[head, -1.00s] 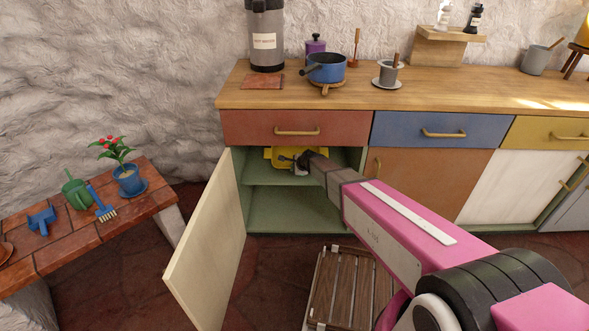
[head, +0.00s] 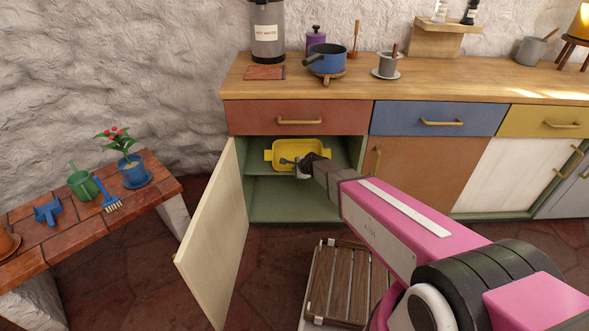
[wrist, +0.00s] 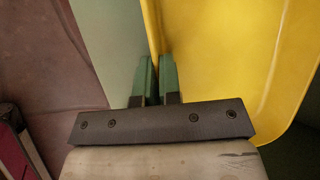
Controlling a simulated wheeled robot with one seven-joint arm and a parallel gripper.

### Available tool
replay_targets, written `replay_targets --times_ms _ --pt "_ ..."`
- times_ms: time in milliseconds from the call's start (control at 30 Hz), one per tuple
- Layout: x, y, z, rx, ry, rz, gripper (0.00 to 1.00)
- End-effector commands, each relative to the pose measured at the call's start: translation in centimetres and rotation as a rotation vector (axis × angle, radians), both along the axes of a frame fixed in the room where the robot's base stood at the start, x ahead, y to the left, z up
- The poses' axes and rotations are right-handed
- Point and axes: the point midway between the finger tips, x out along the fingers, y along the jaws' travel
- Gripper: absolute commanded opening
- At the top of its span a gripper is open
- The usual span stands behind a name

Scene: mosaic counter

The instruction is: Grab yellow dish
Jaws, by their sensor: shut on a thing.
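The yellow dish (head: 297,153) is a shallow rectangular dish with side handles, in the upper part of the open green cabinet. In the wrist view the dish (wrist: 235,60) fills the upper right, with its near wall between my fingers. My gripper (head: 297,165) is at the front edge of the dish. In the wrist view my gripper (wrist: 155,75) has its two green fingers close together, shut on the dish wall. The far side of the dish is partly in shadow under the drawer.
The cabinet door (head: 215,230) stands open on the left. A green shelf (head: 262,190) lies below the dish, and a red drawer (head: 298,118) is just above. A wooden slatted crate (head: 340,283) is on the floor in front. A brick bench (head: 90,225) stands at left.

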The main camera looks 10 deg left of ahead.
Motion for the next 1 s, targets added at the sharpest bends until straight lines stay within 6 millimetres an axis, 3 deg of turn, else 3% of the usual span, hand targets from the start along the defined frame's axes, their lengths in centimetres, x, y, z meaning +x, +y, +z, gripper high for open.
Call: replay_targets --times_ms 600,700,1000 --pt "-1.15 -1.01 0.09 0.001 -0.002 -0.002 0.0" --pt "-1.16 -1.01 0.07 0.001 -0.001 -0.002 0.34" --pt "-1.2 -1.03 0.08 0.0 -0.001 -0.002 0.35"
